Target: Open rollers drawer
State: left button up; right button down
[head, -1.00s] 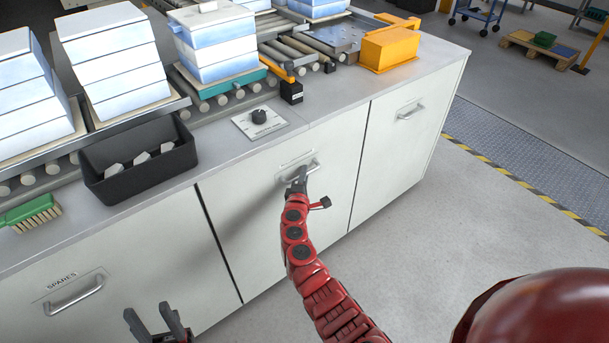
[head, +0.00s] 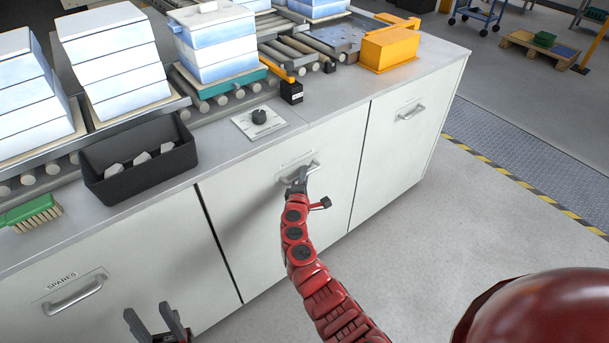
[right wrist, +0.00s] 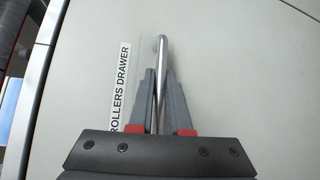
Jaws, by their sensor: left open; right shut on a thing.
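The rollers drawer (head: 264,215) is the middle white front of the counter, and it looks flush with the fronts beside it. Its label "ROLLERS DRAWER" (right wrist: 120,88) reads clearly in the right wrist view. My right gripper (head: 299,180) is shut on the metal bar handle (right wrist: 162,52), with one finger on each side of the bar. In the head view the handle (head: 314,167) is partly hidden by the gripper. My left gripper (head: 155,318) is open and empty at the bottom left, in front of the spares drawer.
The spares drawer (head: 140,255) is at left and another handled front (head: 405,140) at right. On the counter are a black bin (head: 110,190), a green brush (head: 30,213), a dial (head: 259,117) and a roller conveyor.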

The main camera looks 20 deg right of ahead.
jog(key=s+d, duration=0.4)
jog(key=s, duration=0.8)
jog(key=s+d+p, duration=0.1)
jog(key=s+d, duration=0.4)
jog(key=s, duration=0.7)
jog(key=shift+s+p, duration=0.3)
jog(key=shift+s, duration=0.1)
jog(key=c, duration=0.9)
grip_release()
jog(key=shift+o, duration=0.2)
jog(key=b+v, duration=0.2)
jog(key=v, duration=1)
jog(key=shift+b, duration=0.35)
